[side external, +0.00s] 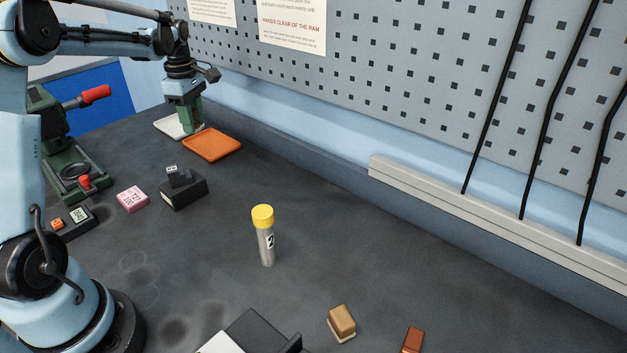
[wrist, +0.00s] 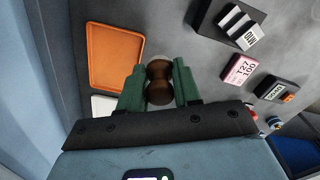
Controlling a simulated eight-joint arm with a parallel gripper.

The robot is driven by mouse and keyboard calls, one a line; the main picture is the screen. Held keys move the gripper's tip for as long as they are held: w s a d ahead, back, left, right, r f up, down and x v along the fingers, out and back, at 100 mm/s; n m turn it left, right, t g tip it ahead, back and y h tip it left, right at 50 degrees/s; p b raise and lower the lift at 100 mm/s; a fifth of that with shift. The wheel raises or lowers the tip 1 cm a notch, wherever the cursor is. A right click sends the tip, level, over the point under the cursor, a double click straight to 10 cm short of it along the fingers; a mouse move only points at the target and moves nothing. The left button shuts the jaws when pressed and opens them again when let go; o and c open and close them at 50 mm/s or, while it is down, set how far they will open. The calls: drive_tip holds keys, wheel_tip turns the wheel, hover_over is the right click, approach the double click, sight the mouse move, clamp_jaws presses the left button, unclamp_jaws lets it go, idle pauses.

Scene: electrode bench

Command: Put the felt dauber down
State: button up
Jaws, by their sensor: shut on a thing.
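My gripper (side external: 194,127) is at the back left of the bench, by the trays. In the wrist view, its green fingers (wrist: 159,88) are shut on a dark brown, waisted knob with a pale rim, which I take to be the felt dauber (wrist: 158,76). The dauber cannot be made out in the side view. An orange tray (side external: 212,145) lies just right of the fingers and looks empty. A white tray (side external: 172,126) lies behind and left of them, partly hidden. I cannot tell whether the dauber touches any surface.
A black block (side external: 184,193), a pink box (side external: 132,199) and a small black device (side external: 75,223) sit near the green press (side external: 72,165). A yellow-capped tube (side external: 264,236) stands mid-bench. A tan block (side external: 342,322) lies at the front. The bench right of the tube is clear.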

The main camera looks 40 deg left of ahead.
hover_over(170, 158)
wheel_tip(170, 158, down, 7)
drive_tip(key=shift+r, duration=0.1)
drive_tip(key=shift+f, duration=2.1)
drive_tip(key=shift+f, duration=0.1)
drive_tip(key=o, duration=1)
drive_tip(key=shift+o, duration=0.2)
